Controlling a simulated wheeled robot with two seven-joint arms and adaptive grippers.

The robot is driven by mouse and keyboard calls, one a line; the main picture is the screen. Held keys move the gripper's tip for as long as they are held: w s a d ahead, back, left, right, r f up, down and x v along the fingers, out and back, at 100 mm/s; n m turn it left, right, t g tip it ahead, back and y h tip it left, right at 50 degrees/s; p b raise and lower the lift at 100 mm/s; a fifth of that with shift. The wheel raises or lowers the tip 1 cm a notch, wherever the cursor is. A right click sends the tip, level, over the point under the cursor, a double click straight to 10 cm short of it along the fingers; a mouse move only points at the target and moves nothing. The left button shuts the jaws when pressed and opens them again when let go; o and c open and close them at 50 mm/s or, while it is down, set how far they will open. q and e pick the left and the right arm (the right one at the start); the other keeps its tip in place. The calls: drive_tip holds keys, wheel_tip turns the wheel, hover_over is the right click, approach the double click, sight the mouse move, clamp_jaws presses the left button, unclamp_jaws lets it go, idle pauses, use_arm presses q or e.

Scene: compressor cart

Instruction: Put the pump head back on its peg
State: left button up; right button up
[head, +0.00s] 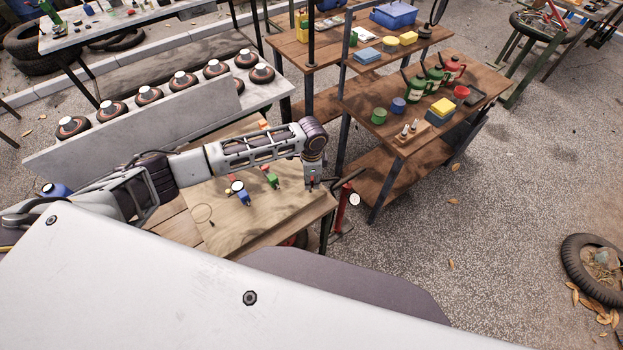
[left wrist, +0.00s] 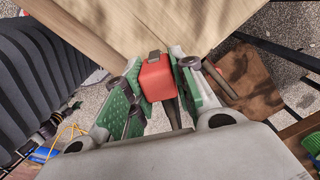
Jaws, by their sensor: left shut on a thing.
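My left gripper (head: 312,184) is over the front right corner of the wooden board (head: 285,215). In the left wrist view its green-padded fingers (left wrist: 157,85) are shut on a red block-shaped pump head (left wrist: 155,77) with a grey metal tip. A dark piece, perhaps its hose, extends below it. A blue pump head (head: 241,193) and a green one (head: 270,177) stand on the board, left of the gripper. I cannot make out an empty peg. My right gripper is not in view.
A red floor pump (head: 341,209) with a black handle stands just right of the board. A brown shelf cart (head: 375,178) stands behind it, holding cups and boxes. A grey panel (head: 130,130) and several wheels are at the back left.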

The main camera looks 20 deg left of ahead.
use_arm(q)
drive_tip(key=shift+f, duration=0.75)
drive_tip(key=o, duration=1)
drive_tip(key=shift+r, duration=0.15)
drive_tip(key=shift+r, duration=5.85)
